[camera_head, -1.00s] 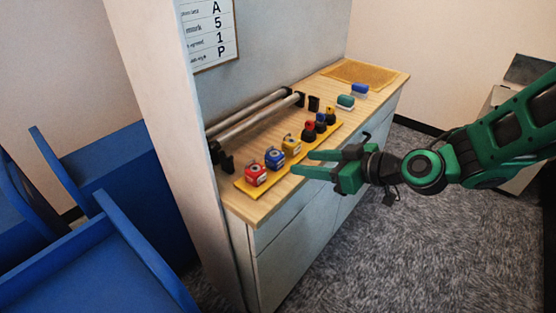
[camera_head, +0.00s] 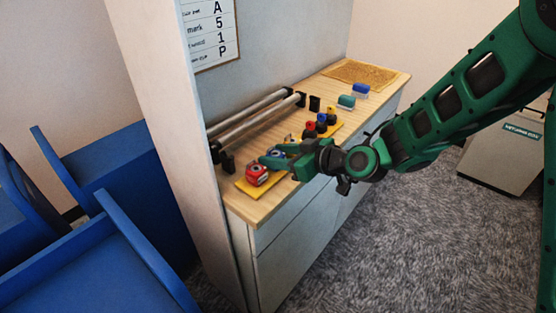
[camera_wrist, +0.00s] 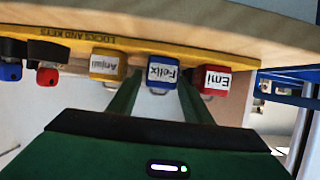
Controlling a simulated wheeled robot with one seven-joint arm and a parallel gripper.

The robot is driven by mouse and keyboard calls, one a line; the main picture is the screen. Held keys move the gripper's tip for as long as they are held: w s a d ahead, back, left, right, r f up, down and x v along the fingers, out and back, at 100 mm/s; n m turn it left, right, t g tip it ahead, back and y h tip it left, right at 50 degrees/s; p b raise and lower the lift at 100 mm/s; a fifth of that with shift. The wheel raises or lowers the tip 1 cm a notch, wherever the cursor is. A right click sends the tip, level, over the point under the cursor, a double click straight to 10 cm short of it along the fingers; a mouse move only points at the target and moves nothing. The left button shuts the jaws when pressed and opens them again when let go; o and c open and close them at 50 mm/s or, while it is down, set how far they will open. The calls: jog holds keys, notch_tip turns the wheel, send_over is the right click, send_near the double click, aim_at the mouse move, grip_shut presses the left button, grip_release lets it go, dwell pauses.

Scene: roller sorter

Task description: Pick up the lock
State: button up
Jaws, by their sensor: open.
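Three locks with name labels sit on a yellow board (camera_head: 250,190) on the wooden counter. The red lock (camera_head: 257,175), labelled Emi in the wrist view (camera_wrist: 216,78), is the nearest. The blue lock (camera_wrist: 162,72), labelled Felix, lies between my finger directions in the wrist view and is partly hidden by my gripper in the head view. The yellow lock (camera_wrist: 107,65), labelled Anjali, is mostly hidden in the head view. My gripper (camera_head: 272,156) is open, with its green fingers reaching to either side of the blue lock. No hold on it shows.
Two metal rollers (camera_head: 250,117) run behind. Green (camera_head: 346,101) and blue (camera_head: 361,89) blocks stand farther back. Blue bins (camera_head: 90,255) stand at left.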

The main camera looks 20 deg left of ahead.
jog(key=shift+w+a+f, duration=0.1)
jog(key=shift+a, duration=0.15)
jog(key=c, duration=0.9)
jog(key=shift+r, duration=0.2)
jog(key=shift+r, duration=0.25)
notch_tip(320, 180, up, 3)
jog(key=shift+r, duration=0.2)
jog(key=s+a+r, duration=0.7)
jog(key=s+r, duration=0.2)
jog(key=r, duration=0.2)
jog(key=shift+a+r, duration=0.15)
jog(key=shift+a, duration=0.05)
